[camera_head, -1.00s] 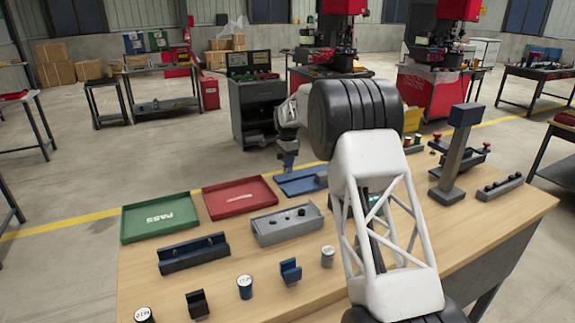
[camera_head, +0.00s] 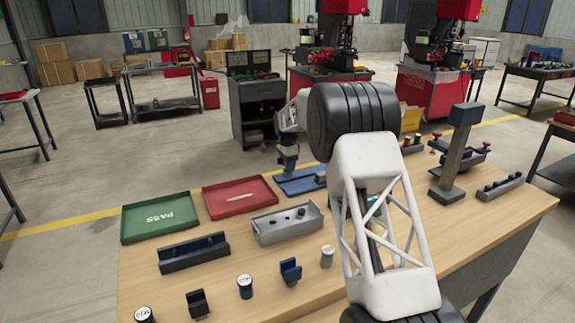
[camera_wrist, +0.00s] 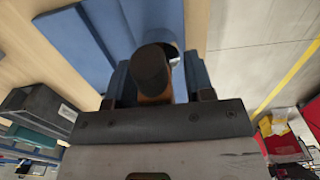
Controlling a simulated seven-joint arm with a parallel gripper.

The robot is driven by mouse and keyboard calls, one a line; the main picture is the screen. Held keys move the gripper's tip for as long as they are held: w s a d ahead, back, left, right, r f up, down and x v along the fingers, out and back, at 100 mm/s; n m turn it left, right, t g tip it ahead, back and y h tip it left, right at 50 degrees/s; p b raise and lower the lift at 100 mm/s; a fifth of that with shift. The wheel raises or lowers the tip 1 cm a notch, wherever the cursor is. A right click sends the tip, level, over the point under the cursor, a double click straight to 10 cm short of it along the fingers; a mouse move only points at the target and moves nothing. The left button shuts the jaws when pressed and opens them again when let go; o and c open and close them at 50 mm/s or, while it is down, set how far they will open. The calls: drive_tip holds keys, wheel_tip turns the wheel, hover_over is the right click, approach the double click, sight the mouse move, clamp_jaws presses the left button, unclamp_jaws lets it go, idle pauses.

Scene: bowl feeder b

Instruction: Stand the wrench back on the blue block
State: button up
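My gripper (camera_head: 287,166) is small in the head view, pointing down over the blue base (camera_head: 296,186) at the back of the table. In the wrist view, my gripper's (camera_wrist: 160,80) two fingers stand apart. Between them is a rounded piece with a dark end and a brown-orange side (camera_wrist: 152,70), nearer the left finger. A strip shows between it and the right finger. I cannot tell whether this piece is part of the wrench. No wrench can be made out clearly in either view. The blue base also shows beyond the fingers in the wrist view (camera_wrist: 72,42).
A red tray (camera_head: 240,197) and a green tray (camera_head: 160,217) lie left of the blue base. A tall grey post (camera_head: 456,150) stands at right.

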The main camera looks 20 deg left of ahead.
drive_tip(key=shift+r, duration=0.15)
wheel_tip(320, 180, up, 12)
idle(0.7)
idle(0.5)
idle(0.4)
